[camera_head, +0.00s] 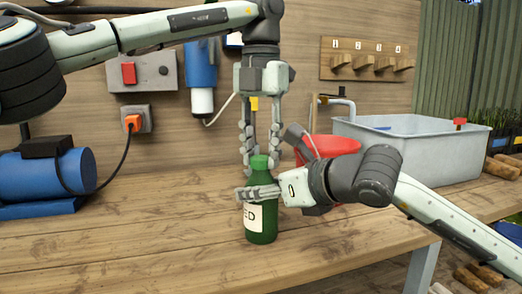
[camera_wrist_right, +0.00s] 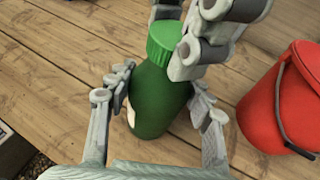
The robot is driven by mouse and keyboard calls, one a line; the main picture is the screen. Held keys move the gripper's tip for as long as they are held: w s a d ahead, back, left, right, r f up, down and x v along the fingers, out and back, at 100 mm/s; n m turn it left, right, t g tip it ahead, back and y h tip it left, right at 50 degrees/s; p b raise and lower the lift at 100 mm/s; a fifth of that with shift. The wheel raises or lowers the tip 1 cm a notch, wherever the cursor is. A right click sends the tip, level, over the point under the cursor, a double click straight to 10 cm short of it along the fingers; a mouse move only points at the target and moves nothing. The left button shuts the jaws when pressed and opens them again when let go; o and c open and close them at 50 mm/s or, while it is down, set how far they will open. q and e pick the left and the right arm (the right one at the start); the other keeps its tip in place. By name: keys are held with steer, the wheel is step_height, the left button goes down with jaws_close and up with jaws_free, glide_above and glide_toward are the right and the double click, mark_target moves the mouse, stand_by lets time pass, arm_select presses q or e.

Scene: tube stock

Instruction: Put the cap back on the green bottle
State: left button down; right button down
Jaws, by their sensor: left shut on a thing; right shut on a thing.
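The green bottle (camera_head: 262,222) with a white label stands upright on the wooden bench. The green cap (camera_head: 259,162) is at the top of the bottle, in line with its neck; I cannot tell whether it is fully seated. My left gripper (camera_head: 260,164) points down from above and is shut on the cap. My right gripper (camera_head: 252,193) comes in from the right and is shut on the bottle's upper body. In the right wrist view the bottle (camera_wrist_right: 155,98) is between my right fingers, and the cap (camera_wrist_right: 164,42) is partly covered by my left fingers.
A red bucket (camera_head: 338,146) stands close behind my right wrist. A grey basin (camera_head: 440,152) is at the back right. A blue machine (camera_head: 45,174) is at the left. The bench front (camera_head: 140,240) is clear.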

arm_select(q)
steer(key=c, duration=1)
jaws_free()
steer(key=shift+r, duration=0.1)
step_height(320, 180, up, 7)
steer(key=shift+r, duration=0.2)
arm_select(e)
steer(key=c, duration=0.6)
jaws_free()
steer(key=shift+o, duration=0.2)
steer(key=v, duration=1.2)
